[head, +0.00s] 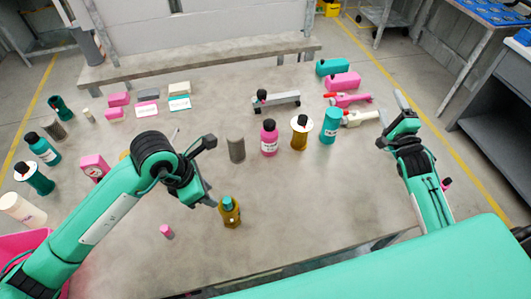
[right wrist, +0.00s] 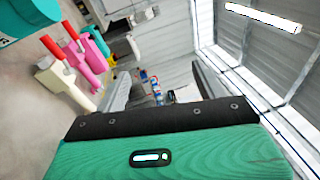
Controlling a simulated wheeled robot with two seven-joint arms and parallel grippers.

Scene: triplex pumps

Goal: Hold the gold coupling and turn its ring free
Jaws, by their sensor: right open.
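A gold coupling with a teal ring on top (head: 230,212) stands upright on the table (head: 300,215) in the head view. A second gold piece, with a white disc on top (head: 299,137), stands farther back; I cannot tell for certain which one is meant. My left gripper (head: 213,172) is open and empty, with its lower finger close to the teal-topped coupling. I cannot tell whether they touch. My right gripper (head: 405,108) is open and empty at the table's right side, away from both. Its spread fingers also show in the right wrist view (right wrist: 165,88).
A small pink cylinder (head: 166,231) lies left of the coupling. A grey cylinder (head: 236,149), pink bottle (head: 269,138) and teal cylinder (head: 329,126) stand behind. Pink and white tools (head: 355,108) lie near my right gripper. The table's front middle is clear.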

